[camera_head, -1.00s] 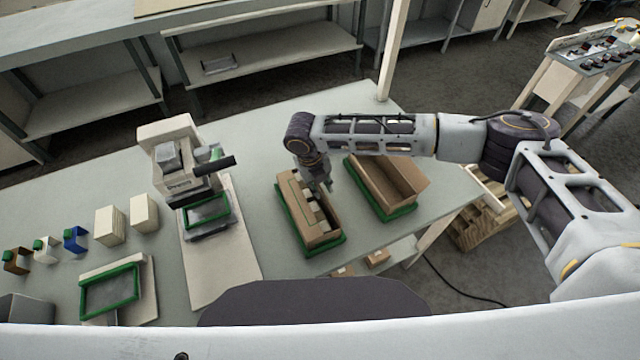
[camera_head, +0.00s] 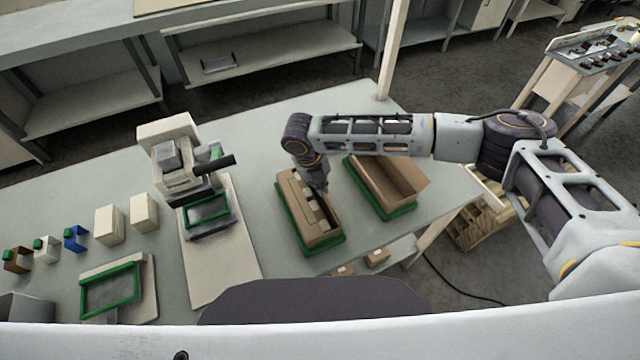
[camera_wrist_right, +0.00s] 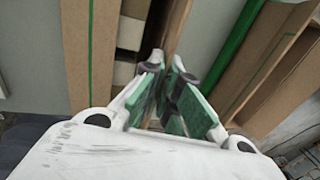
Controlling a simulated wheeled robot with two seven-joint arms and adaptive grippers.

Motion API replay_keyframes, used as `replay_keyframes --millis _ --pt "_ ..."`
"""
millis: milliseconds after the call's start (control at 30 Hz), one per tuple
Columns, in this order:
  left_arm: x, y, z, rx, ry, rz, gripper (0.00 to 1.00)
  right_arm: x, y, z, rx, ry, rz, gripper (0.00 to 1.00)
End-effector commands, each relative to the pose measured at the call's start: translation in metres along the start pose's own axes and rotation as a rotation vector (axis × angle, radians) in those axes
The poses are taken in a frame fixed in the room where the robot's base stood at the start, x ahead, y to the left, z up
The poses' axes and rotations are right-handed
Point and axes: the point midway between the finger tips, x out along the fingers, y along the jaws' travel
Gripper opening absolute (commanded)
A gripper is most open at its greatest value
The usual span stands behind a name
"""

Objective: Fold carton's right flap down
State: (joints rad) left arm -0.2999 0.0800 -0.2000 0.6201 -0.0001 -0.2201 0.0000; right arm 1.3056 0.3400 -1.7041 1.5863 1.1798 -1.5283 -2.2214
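The open brown carton (camera_head: 318,238) sits in a green-edged tray (camera_head: 336,243) near the table's right end, with pale boxes inside. My right gripper (camera_head: 320,186) points down at the carton's far right side and hides part of that edge. In the right wrist view, the two green-padded fingers (camera_wrist_right: 168,72) are close together, at the top of a thin upright cardboard strip (camera_wrist_right: 179,28), which looks like the right flap or wall edge. I cannot tell whether they pinch it or only touch it. The pale boxes (camera_wrist_right: 128,45) show left of the strip. My left gripper is out of view.
A second open carton (camera_head: 405,190) in a green-edged tray (camera_head: 398,214) stands close on the right. A pale machine (camera_head: 175,160) on a board stands to the left. Small blocks and a green-framed stand (camera_head: 110,290) are further left. Bare table lies behind the cartons.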

Motion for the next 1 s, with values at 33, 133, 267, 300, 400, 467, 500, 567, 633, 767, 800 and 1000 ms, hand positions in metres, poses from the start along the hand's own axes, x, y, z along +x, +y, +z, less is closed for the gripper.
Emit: replay_keyframes --millis 33,133,267,300,400,467,500,567,633,767,800,1000 --pt "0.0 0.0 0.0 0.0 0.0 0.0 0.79 -0.001 0.002 0.0 -0.002 -0.001 -0.01 0.0" --pt "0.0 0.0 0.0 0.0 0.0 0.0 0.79 -0.001 0.003 0.0 -0.003 -0.002 -0.039 0.0" --pt "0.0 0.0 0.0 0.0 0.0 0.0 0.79 -0.001 0.006 0.0 -0.003 -0.002 -0.091 0.0" --pt "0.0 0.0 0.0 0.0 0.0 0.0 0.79 -0.001 0.007 0.0 -0.004 -0.001 -0.11 0.0" --pt "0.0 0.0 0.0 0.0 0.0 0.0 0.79 0.0 0.01 0.0 -0.003 -0.002 -0.163 0.0" --pt "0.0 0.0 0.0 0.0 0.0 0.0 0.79 0.0 0.012 0.0 -0.004 -0.002 -0.199 0.0" --pt "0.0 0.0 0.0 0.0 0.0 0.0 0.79 0.0 0.013 0.0 -0.003 -0.001 -0.223 0.0" --pt "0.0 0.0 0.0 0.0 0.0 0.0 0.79 0.001 0.015 0.0 -0.004 -0.002 -0.261 0.0" --pt "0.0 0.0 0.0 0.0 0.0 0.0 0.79 0.001 0.017 0.0 -0.004 -0.001 -0.306 0.0" --pt "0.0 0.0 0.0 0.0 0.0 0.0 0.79 0.002 0.021 0.0 -0.002 -0.003 -0.386 0.0" --pt "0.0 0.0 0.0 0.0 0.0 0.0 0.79 0.003 0.022 0.0 -0.002 -0.002 -0.41 0.0" --pt "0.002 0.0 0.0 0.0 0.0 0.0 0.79 0.005 0.026 0.0 -0.002 -0.002 -0.509 0.0"
